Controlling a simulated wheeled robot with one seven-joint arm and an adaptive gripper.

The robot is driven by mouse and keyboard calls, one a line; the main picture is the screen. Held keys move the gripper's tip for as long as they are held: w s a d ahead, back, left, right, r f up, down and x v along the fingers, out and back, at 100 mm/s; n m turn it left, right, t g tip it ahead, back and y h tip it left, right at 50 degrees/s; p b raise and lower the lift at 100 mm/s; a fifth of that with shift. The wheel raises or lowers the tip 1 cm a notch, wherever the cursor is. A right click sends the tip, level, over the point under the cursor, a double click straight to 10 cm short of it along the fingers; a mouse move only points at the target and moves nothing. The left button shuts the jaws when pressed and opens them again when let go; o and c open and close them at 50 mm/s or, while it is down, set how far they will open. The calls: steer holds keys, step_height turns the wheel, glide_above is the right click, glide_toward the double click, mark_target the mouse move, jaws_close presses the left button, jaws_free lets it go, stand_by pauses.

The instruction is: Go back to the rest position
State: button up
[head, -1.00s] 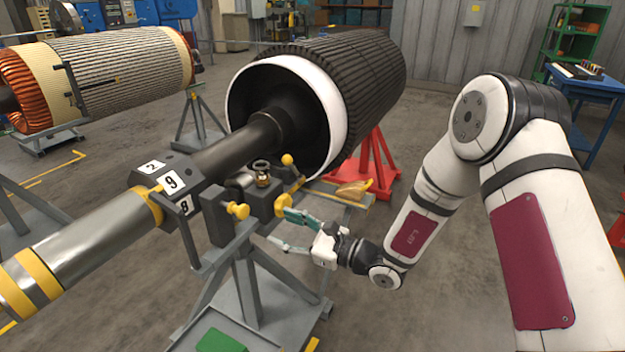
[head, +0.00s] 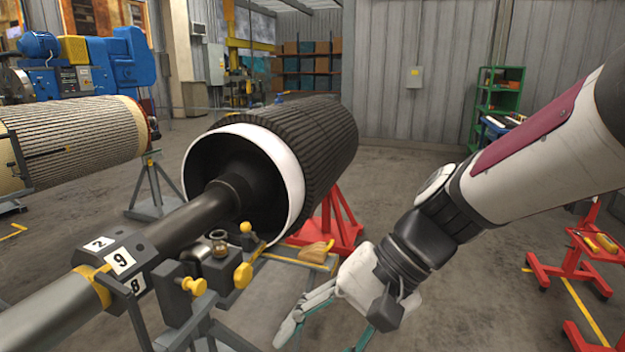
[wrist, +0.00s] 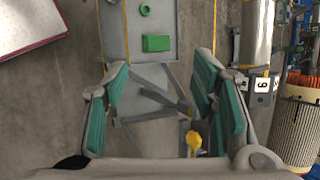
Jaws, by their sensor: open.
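My gripper (head: 325,330) hangs at the lower middle of the head view, right of the grey rotor stand and apart from it. Its green-padded fingers are spread and nothing is between them. In the wrist view my gripper (wrist: 160,105) points down over the stand's grey base (wrist: 168,20), with a wide gap between the fingers. The near rotor (head: 300,140), dark and ribbed with a white end ring, lies with its shaft (head: 190,225) through a block numbered 2, 9 and 8 (head: 118,262).
Yellow knobs (head: 243,274) stick out of the stand, left of my gripper. A red stand (head: 335,225) is under the rotor. A red trestle (head: 590,260) is at right. A green block (wrist: 156,43) lies on the stand's base.

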steer(key=s+d+r+n+t+h, duration=0.1)
steer(key=s+d+r+t+h, duration=0.1)
steer(key=d, duration=0.7)
steer(key=s+d+r+n+t+h, duration=0.2)
steer(key=s+d+t+h, duration=0.2)
steer(key=d, duration=0.6)
steer(key=shift+s+h, duration=0.3)
steer(key=shift+h, duration=0.8)
steer(key=shift+r, duration=0.1)
